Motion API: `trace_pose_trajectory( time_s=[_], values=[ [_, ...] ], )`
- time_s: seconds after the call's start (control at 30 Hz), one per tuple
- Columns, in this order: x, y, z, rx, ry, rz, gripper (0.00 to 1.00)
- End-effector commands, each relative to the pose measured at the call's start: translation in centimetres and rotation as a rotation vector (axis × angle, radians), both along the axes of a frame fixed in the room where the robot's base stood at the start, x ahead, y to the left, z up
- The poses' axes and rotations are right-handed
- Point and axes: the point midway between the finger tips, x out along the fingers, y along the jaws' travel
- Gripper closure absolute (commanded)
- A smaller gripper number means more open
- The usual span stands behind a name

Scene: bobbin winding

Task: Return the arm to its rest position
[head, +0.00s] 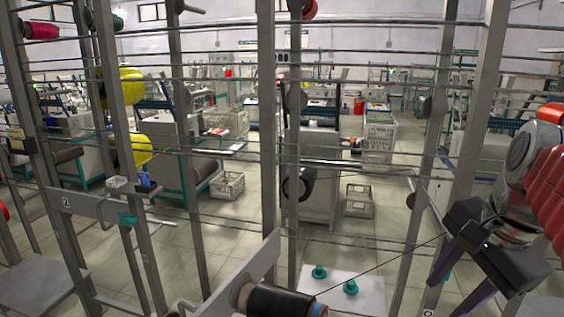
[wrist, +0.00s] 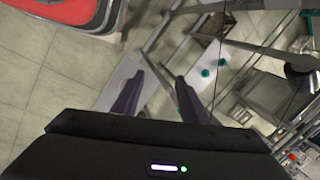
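My gripper (head: 446,299) hangs at the lower right of the head view, its two purple fingers pointing down and left. In the wrist view the fingers (wrist: 158,77) stand apart with nothing visible between them. My red-sleeved arm (head: 548,205) comes in from the right edge, bent above the gripper. A dark bobbin (head: 280,300) sits on a grey bracket at the bottom of the head view. A thin dark thread (head: 382,272) runs from it up toward the gripper; I cannot tell whether it touches the gripper.
Grey upright posts (head: 268,130) and horizontal rails stand close in front. A white plate (head: 340,287) with two teal pegs lies beyond the bobbin; the pegs also show in the wrist view (wrist: 205,72). Yellow bobbins (head: 122,86) hang at left. Crates (head: 228,185) stand on the tiled floor behind.

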Motion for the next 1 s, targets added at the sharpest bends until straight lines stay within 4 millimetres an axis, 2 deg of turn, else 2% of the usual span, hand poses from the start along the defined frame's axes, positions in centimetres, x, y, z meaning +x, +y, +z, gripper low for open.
trace_pose_trajectory(
  time_s=[0.03,0.2,0.6,0.8,1.0],
  values=[
    [-0.2,1.2,-0.9,-0.035,-0.01,0.083,0.6],
    [-0.7,4.3,-3.9,-0.161,-0.059,0.373,0.6],
    [-2.9,10.6,-11.1,-0.471,-0.183,1.052,0.6],
    [-3.5,12.2,-12.8,-0.556,-0.221,1.227,0.6],
    [-3.5,12.2,-12.9,-0.563,-0.222,1.239,0.6]
  ],
)
